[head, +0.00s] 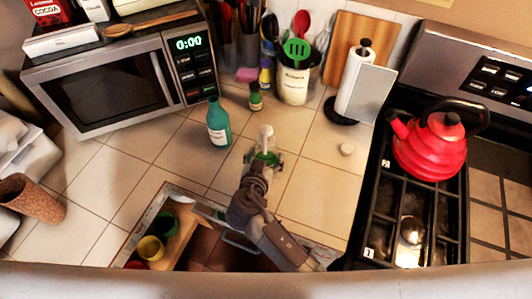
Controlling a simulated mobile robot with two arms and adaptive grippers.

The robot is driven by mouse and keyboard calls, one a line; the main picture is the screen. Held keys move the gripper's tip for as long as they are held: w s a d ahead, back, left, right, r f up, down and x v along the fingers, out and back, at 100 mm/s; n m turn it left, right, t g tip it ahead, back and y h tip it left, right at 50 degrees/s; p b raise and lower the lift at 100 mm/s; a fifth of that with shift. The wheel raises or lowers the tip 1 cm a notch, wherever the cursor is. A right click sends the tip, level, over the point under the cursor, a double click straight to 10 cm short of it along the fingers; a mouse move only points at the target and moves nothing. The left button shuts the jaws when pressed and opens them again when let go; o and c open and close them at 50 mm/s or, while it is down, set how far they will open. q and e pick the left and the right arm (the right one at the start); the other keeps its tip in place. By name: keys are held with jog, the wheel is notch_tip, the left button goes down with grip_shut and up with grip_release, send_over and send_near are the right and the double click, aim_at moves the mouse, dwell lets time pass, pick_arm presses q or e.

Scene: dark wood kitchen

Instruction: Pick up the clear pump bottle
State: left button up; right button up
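The clear pump bottle (267,143) stands near the middle of the tiled counter in the head view, with a white pump on top and green showing in its lower part. My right gripper (264,161) reaches up to it from the lower right, its fingers at either side of the bottle's lower body. The gripper hides part of the bottle, and I cannot tell whether the fingers press on it or stand slightly apart. My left gripper is not in view.
A teal bottle (218,124) stands to the left, and a small green-topped jar (256,97) behind. A paper towel holder (358,85) and a red kettle (430,145) on the stove are to the right.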

jog(key=shift+w, duration=0.1)
jog(key=shift+c, duration=1.3)
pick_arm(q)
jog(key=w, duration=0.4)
pick_arm(e)
jog(key=c, duration=0.4)
jog(key=shift+r, duration=0.35)
notch_tip(320, 180, up, 4)
jog(key=p, duration=0.2)
jog(key=shift+p, duration=0.4)
pick_arm(q)
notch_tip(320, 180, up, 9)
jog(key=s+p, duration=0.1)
jog(key=p, duration=0.5)
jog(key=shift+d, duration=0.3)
pick_arm(e)
jog(key=shift+s+d+r, duration=1)
jog(key=shift+d+r, duration=0.05)
jog(key=shift+d, duration=0.65)
jog(key=shift+s+d+r, duration=0.95)
jog(key=shift+d+r, duration=0.1)
jog(key=shift+d, duration=0.6)
jog(key=shift+s+d+r, duration=1)
jog(key=shift+d+r, duration=0.05)
jog(key=shift+d, duration=0.65)
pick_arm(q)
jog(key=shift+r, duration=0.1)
pick_arm(e)
jog(key=shift+f, duration=0.1)
